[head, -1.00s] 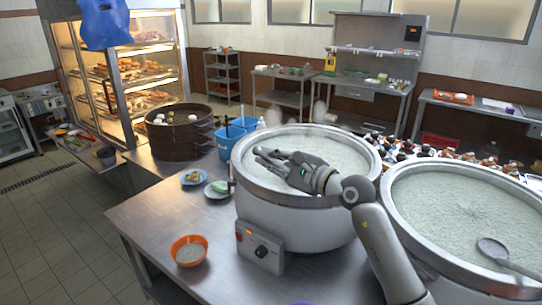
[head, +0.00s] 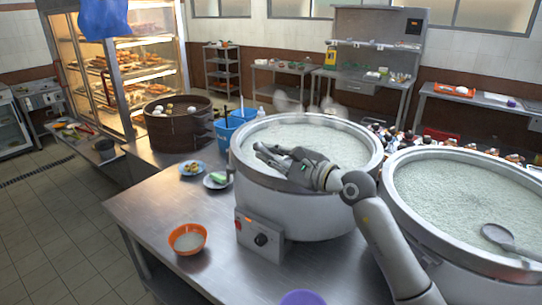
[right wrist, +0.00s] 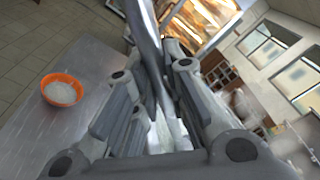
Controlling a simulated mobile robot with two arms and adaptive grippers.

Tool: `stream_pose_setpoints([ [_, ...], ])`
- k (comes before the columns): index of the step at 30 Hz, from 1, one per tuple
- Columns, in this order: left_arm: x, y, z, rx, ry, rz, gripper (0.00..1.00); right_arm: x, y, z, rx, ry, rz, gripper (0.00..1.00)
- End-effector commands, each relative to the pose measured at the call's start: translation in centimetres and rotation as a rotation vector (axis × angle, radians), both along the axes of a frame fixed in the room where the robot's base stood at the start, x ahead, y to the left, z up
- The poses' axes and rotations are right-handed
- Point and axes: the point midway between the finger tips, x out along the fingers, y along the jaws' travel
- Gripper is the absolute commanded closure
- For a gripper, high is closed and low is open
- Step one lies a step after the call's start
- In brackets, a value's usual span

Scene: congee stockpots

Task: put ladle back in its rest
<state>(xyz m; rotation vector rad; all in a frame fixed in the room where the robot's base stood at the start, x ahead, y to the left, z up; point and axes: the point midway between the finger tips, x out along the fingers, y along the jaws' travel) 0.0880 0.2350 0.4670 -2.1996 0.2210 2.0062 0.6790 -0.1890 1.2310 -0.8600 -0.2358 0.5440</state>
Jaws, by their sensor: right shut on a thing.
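My right gripper (head: 262,154) reaches in from the right over the near left stockpot (head: 300,212), which is full of pale congee. In the right wrist view my right gripper (right wrist: 160,95) is shut on a long grey metal bar (right wrist: 145,35), which looks like the ladle's handle. Its bowl end cannot be made out. A ladle (head: 500,236) lies in the right stockpot (head: 420,222), its bowl on the congee and its handle toward the right rim. I cannot pick out a ladle rest. My left gripper is not in view.
An orange bowl (head: 188,239) stands on the steel counter (head: 150,215), with a purple bowl (head: 302,298) at its front edge. Small plates (head: 218,180), blue containers (head: 226,131) and a dark steamer (head: 175,125) stand behind. The counter's middle is clear.

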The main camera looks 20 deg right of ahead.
Motion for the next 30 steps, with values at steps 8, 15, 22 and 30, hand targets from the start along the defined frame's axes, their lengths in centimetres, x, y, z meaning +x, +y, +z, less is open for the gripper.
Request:
stream_pose_setpoints([
  [8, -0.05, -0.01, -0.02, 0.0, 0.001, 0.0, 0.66, -0.01, 0.0, 0.07, 0.0, -0.002, 0.0, 1.0],
  [15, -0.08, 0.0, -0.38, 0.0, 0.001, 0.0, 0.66, -0.02, 0.0, -0.26, 0.0, -0.002, 0.0, 1.0],
  [22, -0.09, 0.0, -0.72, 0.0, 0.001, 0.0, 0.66, -0.03, 0.0, -0.58, -0.001, -0.002, 0.0, 1.0],
  [30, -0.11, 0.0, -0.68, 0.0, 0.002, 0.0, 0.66, -0.03, -0.01, -0.56, 0.0, -0.002, 0.0, 0.62],
])
